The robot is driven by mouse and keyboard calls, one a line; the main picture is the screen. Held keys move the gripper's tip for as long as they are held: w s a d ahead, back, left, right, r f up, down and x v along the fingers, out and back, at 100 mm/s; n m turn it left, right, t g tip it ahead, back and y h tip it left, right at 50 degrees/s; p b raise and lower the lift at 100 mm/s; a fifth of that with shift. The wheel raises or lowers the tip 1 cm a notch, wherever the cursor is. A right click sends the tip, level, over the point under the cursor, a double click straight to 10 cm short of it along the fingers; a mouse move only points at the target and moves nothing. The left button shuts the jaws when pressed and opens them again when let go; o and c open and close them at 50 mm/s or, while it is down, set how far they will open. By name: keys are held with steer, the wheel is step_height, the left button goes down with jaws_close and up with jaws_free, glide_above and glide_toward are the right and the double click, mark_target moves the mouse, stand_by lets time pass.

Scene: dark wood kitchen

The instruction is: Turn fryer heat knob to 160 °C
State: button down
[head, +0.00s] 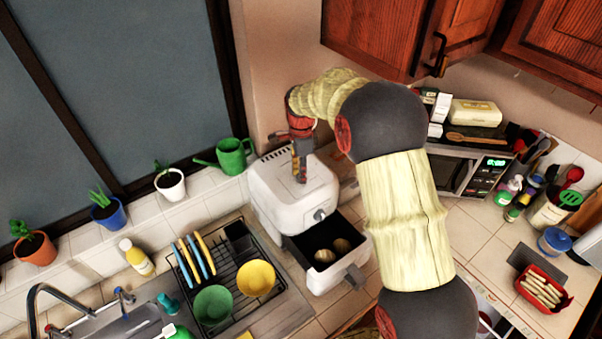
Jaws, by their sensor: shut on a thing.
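The white air fryer (275,196) stands on the tiled counter left of the middle, with its drawer (345,263) pulled out at the front. My gripper (301,176) points down at the top of the fryer. Its fingers are shut on a small part there, which looks like the heat knob. The fingers hide it, so its pointer and any temperature marks cannot be read. A grey round knob (319,215) shows on the fryer's front, apart from the fingers. Several brown round pieces of food (325,256) lie in the dark drawer.
A dish rack (243,262) with bowls and plates stands left of the open drawer. A green watering can (232,156) is behind it by the window. A microwave (466,172) stands to the right, beyond my arm. Wooden cabinets (375,35) hang above.

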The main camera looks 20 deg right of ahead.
steer(key=shift+m, duration=0.8)
steer(key=c, duration=1.6)
jaws_free()
steer(key=shift+o, duration=0.6)
step_height(320, 180, up, 12)
